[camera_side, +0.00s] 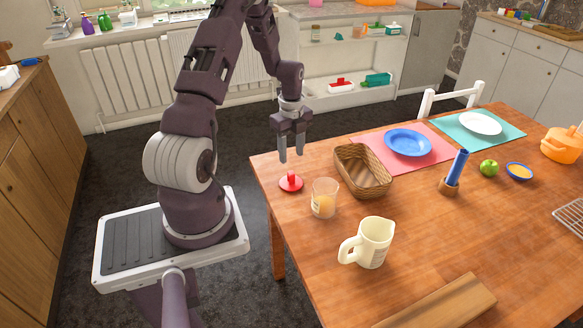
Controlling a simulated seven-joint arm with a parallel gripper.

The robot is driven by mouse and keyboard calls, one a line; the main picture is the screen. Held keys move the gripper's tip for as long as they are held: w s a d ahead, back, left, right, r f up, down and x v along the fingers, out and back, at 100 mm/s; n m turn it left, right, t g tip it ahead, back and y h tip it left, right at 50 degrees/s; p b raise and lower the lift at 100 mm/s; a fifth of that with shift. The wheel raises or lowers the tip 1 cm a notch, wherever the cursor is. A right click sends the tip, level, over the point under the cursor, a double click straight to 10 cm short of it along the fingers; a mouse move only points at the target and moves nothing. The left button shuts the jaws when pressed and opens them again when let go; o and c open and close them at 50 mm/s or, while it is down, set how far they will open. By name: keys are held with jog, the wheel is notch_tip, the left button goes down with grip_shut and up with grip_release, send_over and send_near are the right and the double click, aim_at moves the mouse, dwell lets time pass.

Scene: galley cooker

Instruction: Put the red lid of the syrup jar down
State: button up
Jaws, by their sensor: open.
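The red lid (291,184) lies flat on the wooden table near its left corner, with its upright red knob on top. My gripper (291,157) is above the lid, its two grey fingers pointing down and apart. The fingers are open and empty, with the fingertips a little above the knob. I cannot identify a syrup jar for certain; a glass jar (324,198) with some amber content stands just right of the lid.
A wicker basket (362,171) stands right of the lid. A cream jug (370,243) and a wooden board (440,303) are nearer the front. A blue plate (407,142) is on a pink mat (436,158). The middle right of the table (440,225) is clear.

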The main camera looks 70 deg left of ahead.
jog(key=w+d+r+n+t+y, duration=0.1)
jog(key=d+r+n, duration=0.2)
jog(key=d+r, duration=0.55)
jog(key=w+d+r+n+t+y, duration=0.15)
jog(key=d+r, duration=0.35)
jog(key=r, duration=0.6)
jog(key=s+d+r+n+t+h, duration=0.1)
jog(key=s+d+r+n, duration=0.3)
jog(key=s+d, duration=0.4)
jog(key=s+d+r+n+t+h, duration=0.1)
jog(key=s+d+r+n+t, duration=0.1)
jog(key=s+d+r+n, duration=0.2)
jog(key=s+d+n, duration=0.2)
jog(key=s+d, duration=0.2)
jog(key=d, duration=0.2)
jog(key=shift+r, duration=0.35)
